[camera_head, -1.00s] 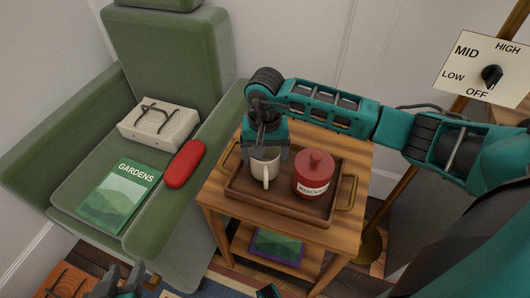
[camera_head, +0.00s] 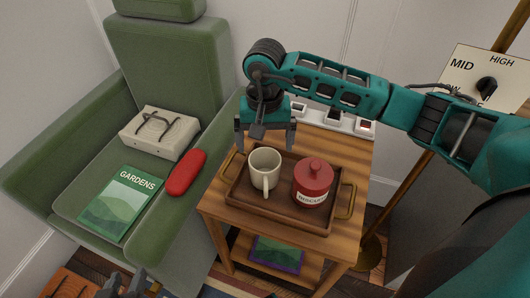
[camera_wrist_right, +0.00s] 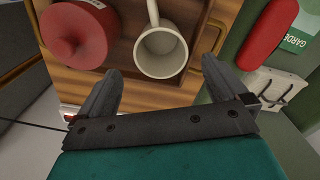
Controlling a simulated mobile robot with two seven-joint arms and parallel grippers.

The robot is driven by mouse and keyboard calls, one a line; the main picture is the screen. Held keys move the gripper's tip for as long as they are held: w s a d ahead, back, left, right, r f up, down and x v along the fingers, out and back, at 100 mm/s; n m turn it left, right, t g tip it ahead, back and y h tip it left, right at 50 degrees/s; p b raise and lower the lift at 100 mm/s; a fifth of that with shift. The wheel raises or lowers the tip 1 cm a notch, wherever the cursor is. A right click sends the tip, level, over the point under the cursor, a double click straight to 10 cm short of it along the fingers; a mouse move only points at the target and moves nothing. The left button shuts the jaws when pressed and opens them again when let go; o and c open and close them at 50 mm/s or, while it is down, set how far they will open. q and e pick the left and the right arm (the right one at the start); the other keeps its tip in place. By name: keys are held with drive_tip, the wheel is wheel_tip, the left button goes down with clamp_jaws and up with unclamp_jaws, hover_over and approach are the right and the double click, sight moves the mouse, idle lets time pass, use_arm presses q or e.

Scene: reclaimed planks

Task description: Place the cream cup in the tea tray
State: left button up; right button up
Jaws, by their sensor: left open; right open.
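The cream cup (camera_head: 265,167) stands upright inside the tea tray (camera_head: 285,212), at its left side, with its handle toward the front. The tray is brown with brass handles and lies on a small wooden side table. My right gripper (camera_head: 265,146) is open and empty, behind and above the cup, and apart from it. In the right wrist view the cup (camera_wrist_right: 162,52) shows just beyond and between the open fingers (camera_wrist_right: 155,85). My left gripper (camera_head: 127,284) is at the bottom left edge, partly cut off, and is open.
A red biscuit jar (camera_head: 313,182) stands in the tray right of the cup. The green armchair (camera_head: 215,150) at left holds a book (camera_head: 120,203), a red case (camera_head: 187,172) and a pale box (camera_head: 158,133). A white switch strip (camera_head: 332,117) lies behind the tray.

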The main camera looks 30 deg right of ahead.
drive_tip(key=shift+r, duration=2.05)
